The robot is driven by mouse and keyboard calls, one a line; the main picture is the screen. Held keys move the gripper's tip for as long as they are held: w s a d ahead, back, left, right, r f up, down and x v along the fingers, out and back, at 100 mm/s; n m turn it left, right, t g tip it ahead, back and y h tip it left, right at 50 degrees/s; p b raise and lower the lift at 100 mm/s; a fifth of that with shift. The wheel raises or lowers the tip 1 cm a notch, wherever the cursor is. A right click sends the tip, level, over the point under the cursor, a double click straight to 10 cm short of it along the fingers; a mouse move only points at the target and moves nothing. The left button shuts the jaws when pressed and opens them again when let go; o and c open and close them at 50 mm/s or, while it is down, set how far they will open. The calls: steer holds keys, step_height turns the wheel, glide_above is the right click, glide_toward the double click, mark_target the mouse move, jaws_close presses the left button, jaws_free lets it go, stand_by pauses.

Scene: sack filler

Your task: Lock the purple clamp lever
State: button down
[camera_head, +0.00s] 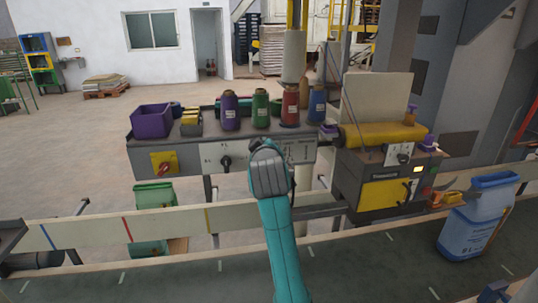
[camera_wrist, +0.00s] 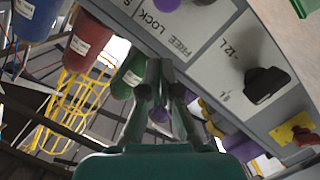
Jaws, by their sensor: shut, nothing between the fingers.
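The control panel (camera_head: 215,151) is on the front of a grey bench. In the wrist view a label reading FREE and LOCK (camera_wrist: 168,38) is on the panel. A purple piece (camera_wrist: 165,5), probably the clamp lever, is cut off at the top edge near that label, so its position cannot be told. In the head view my arm hides that part of the panel. My gripper (camera_wrist: 160,88) is shut and empty, in front of the panel, beside the label. My gripper also shows from behind in the head view (camera_head: 267,152), its fingertips hidden.
A black knob (camera_head: 226,162) and a red switch on a yellow plate (camera_head: 164,163) are on the same panel. Purple, green, red and blue spools (camera_head: 290,106) stand on the bench. A conveyor (camera_head: 170,270) with a blue-white sack (camera_head: 475,220) runs in front.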

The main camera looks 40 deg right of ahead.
steer(key=v, duration=1)
steer(key=shift+s+f, duration=0.1)
steer(key=s+a+f+n+t+y, duration=0.15)
steer(key=s+a+f, duration=0.3)
steer(key=f, duration=0.45)
steer(key=s+a+f+t+y, duration=0.1)
steer(key=s+a+f+y, duration=0.2)
steer(key=a+f, duration=0.45)
steer(key=s+a+f+n+t+y, duration=0.1)
steer(key=s+a+f+y, duration=0.15)
steer(key=f, duration=0.85)
steer(key=s+a+f+y, duration=0.1)
steer(key=s+a+f, duration=0.2)
steer(key=s, duration=0.4)
steer(key=s+a+f+y, duration=0.1)
steer(key=s+a+f, duration=0.25)
steer(key=s, duration=0.35)
steer(key=s+a+r+m+y, duration=0.1)
steer(key=s+a+r+m, duration=0.1)
steer(key=s, duration=1.4)
steer(key=shift+a+g+y, duration=0.35)
steer(key=shift+a+y, duration=0.05)
steer(key=shift+a, duration=0.25)
